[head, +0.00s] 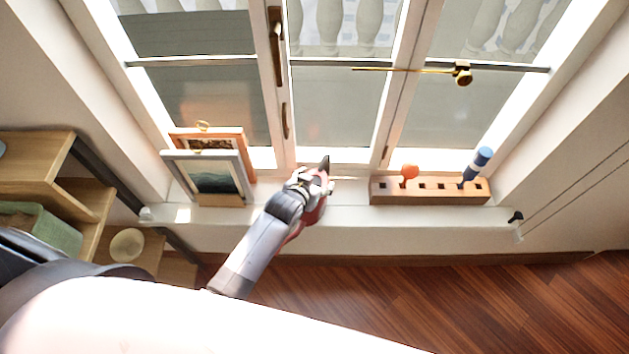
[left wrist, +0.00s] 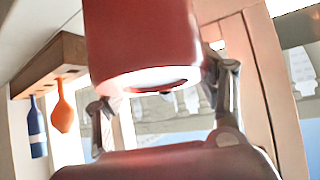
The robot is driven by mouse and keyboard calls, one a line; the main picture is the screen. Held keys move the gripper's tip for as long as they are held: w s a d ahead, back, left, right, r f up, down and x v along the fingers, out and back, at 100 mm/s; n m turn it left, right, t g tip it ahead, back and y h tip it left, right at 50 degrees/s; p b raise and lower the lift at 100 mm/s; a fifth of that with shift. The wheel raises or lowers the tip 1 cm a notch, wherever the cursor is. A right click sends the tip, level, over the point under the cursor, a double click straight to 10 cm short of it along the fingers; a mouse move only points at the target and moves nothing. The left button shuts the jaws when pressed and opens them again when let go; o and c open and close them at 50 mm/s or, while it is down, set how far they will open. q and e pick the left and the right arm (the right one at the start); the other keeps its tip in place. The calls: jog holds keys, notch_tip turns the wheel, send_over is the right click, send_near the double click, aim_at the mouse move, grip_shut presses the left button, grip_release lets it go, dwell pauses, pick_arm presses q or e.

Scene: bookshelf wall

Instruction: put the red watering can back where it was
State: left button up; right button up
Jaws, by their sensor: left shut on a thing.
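The red watering can (left wrist: 145,40) fills the upper middle of the left wrist view, with a pale rim at its lower end. My left gripper (left wrist: 163,95) has one finger on each side of it and is shut on it. In the head view my left gripper (head: 318,183) is over the window sill, between the picture frames and the wooden block. There only a red part of the can (head: 314,214) shows beside and below the gripper; the rest is hidden. I cannot tell whether the can touches the sill. My right gripper is not in view.
Leaning frames (head: 208,180) stand at left. The window (head: 340,110) is behind; wooden shelves (head: 95,207) are at far left.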

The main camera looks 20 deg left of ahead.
pick_arm(q)
jog(key=shift+r, duration=0.15)
jog(key=shift+f+b, duration=0.3)
jog(key=shift+f, duration=0.3)
jog(key=o, duration=2)
jog(key=shift+o, duration=0.2)
jog(key=shift+s+f, duration=0.1)
jog(key=shift+f, duration=0.05)
jog(key=v, duration=1.2)
